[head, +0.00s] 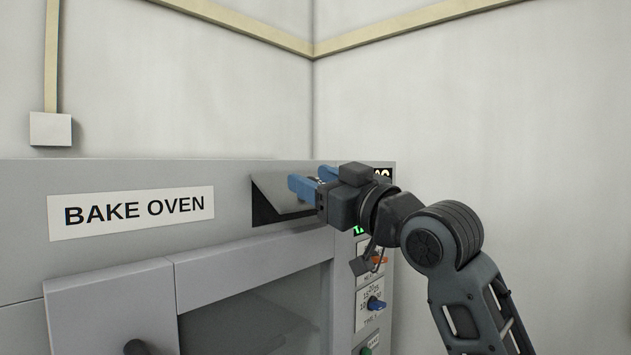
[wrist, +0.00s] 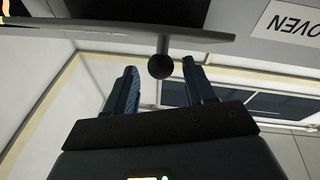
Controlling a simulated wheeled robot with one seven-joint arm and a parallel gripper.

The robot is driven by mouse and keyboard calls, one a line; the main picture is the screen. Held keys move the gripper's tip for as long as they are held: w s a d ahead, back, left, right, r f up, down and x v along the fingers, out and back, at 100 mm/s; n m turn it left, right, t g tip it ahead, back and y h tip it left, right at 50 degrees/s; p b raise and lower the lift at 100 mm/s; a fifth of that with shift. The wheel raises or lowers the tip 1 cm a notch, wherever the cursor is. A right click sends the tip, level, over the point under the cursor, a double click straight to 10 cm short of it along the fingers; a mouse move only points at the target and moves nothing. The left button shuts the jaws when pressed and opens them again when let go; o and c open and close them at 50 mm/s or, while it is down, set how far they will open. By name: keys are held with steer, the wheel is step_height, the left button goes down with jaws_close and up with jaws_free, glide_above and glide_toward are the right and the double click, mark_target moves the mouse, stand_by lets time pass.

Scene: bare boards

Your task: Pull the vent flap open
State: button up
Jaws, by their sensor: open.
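The vent flap (head: 283,192) is a grey plate on the upper front of the bake oven (head: 110,178). It stands tilted out from the oven face, with a dark opening (head: 264,214) showing at its left and lower edges. In the wrist view the flap (wrist: 90,28) crosses the top, seen nearly edge-on, with a dark gap behind it. A dark ball knob (wrist: 160,67) on a short stem sticks out from it. My gripper (head: 310,179) is open in front of the flap. In the wrist view its blue fingertips (wrist: 159,66) lie on either side of the knob, apart from it.
A control panel with knobs (head: 375,303) is at the oven's right edge, below my wrist. The oven door (head: 110,310) with a dark handle knob (head: 137,347) is below left. White walls meet in a corner behind; the space right of the oven is clear.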

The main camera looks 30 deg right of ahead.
steer(key=b+v, duration=0.2)
steer(key=v, duration=0.5)
steer(key=shift+s, duration=0.1)
steer(key=s+a+f+m+g+h, duration=0.1)
steer(key=s+a+f+m+h, duration=0.2)
steer(key=f, duration=0.7)
steer(key=s+a+f+m+h, duration=0.1)
steer(key=s+f+m, duration=0.3)
steer(key=f, duration=0.6)
steer(key=s+a+f+m+g+h, duration=0.1)
steer(key=s+a+f+m+h, duration=0.1)
steer(key=s+f, duration=0.55)
steer(key=s+f+n+g, duration=0.1)
steer(key=s+f, duration=0.2)
steer(key=s, duration=0.5)
steer(key=s+a+f+n+g+y, duration=0.1)
steer(key=s+f, duration=0.3)
steer(key=s, duration=0.4)
steer(key=s+f+n+g, duration=0.1)
steer(key=s+f, duration=0.3)
steer(key=s, duration=0.5)
steer(key=shift+a+f+n+g+y, duration=0.15)
steer(key=shift+f+n+g+y, duration=0.2)
steer(key=shift+n, duration=0.25)
steer(key=shift+r, duration=0.1)
